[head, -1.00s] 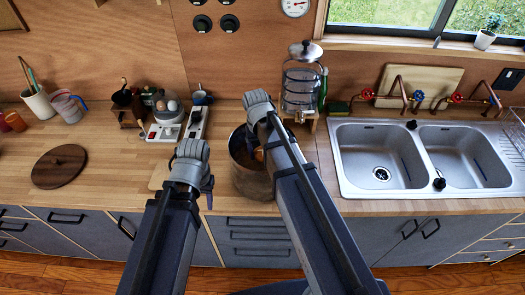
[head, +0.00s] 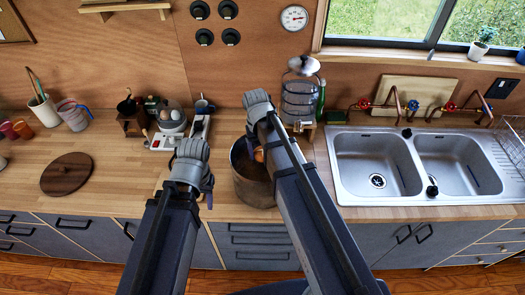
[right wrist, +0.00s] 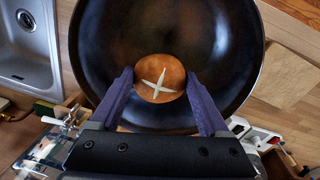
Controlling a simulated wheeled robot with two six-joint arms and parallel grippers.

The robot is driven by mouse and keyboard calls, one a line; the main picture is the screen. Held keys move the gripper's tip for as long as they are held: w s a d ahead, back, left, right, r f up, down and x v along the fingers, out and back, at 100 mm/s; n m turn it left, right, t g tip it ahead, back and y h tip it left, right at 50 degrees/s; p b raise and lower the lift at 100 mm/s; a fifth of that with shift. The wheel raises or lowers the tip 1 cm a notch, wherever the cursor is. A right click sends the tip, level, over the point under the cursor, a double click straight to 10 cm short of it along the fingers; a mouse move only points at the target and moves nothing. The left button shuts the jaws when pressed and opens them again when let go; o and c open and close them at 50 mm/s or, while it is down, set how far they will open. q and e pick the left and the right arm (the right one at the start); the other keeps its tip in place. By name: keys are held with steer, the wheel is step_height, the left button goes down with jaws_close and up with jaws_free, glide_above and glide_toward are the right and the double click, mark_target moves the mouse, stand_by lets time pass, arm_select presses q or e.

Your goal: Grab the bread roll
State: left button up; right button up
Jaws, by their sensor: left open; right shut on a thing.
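The bread roll (right wrist: 160,75) is round and brown with a pale cross cut on top. In the right wrist view it sits between the two fingers of my right gripper (right wrist: 163,85), which is shut on it. Behind it is the dark inside of a round pot (right wrist: 98,45); I cannot tell whether the roll touches the pot. In the head view the pot (head: 253,188) stands at the counter's front edge, and my right arm hides much of it and of the roll (head: 259,154). My left gripper (head: 207,188) is open and empty, left of the pot.
A double sink (head: 376,165) is to the right. A glass dispenser (head: 301,92) stands behind the pot. An egg cooker (head: 171,119) and small items stand at the back left. A round wooden board (head: 66,174) lies on the left counter, with clear wood around it.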

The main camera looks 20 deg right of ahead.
mark_target(262, 151)
steer(key=shift+r+p, duration=2.4)
steer(key=shift+r, duration=0.3)
